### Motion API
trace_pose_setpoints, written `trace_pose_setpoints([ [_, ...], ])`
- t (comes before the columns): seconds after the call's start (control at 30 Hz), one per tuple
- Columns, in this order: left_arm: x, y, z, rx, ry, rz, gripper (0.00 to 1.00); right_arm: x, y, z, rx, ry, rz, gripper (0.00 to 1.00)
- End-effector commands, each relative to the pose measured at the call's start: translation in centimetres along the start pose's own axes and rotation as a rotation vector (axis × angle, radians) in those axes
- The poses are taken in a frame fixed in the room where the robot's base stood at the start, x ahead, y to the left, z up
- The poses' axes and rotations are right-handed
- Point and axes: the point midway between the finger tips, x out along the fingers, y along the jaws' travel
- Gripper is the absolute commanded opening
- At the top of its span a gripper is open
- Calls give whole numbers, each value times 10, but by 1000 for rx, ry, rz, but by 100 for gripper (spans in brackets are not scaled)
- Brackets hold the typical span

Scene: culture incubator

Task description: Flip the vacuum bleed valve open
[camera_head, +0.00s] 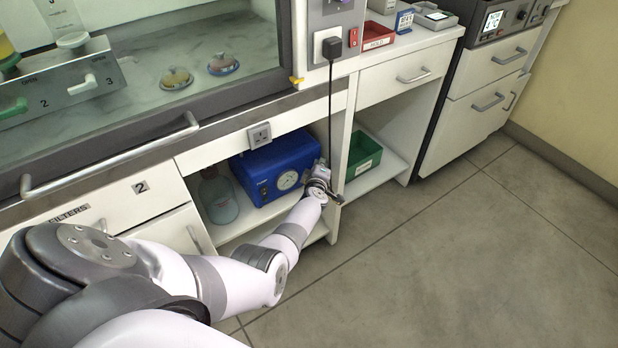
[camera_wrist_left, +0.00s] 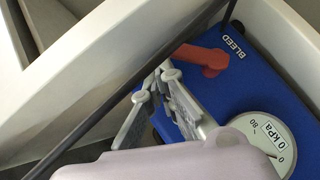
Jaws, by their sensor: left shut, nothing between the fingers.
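The blue vacuum pump (camera_head: 268,168) stands on the open shelf under the bench, with a round gauge (camera_head: 287,180) on its front. In the left wrist view the red bleed valve lever (camera_wrist_left: 203,57) lies on the blue face beside a label reading BLEED (camera_wrist_left: 233,46). The gauge (camera_wrist_left: 258,143) there is marked 0 kPa. My left gripper (camera_head: 322,166) is at the pump's right end; in the head view it hides the valve. Its fingers (camera_wrist_left: 165,72) are shut and empty, with tips close to the lever's free end. I cannot tell whether they touch it. My right gripper is not in view.
A black cable (camera_head: 331,110) hangs down in front of the shelf divider, close to my left gripper. A bottle (camera_head: 217,197) stands left of the pump. A green bin (camera_head: 362,156) sits right of the divider. The floor in front is clear.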

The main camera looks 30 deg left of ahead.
Motion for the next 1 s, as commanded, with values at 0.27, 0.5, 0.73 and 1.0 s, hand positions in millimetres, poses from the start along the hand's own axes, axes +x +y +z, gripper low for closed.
trace_pose_setpoints([
  [0.27, 4, 0, -3, 42, -1, -43, 0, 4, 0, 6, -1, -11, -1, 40],
  [0.5, 6, -2, -5, 55, -1, -53, 0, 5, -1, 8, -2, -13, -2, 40],
  [0.73, 6, -2, -5, 55, -1, -53, 0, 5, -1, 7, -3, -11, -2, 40],
  [1.0, 6, -2, -5, 54, -1, -53, 0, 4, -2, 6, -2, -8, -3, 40],
])
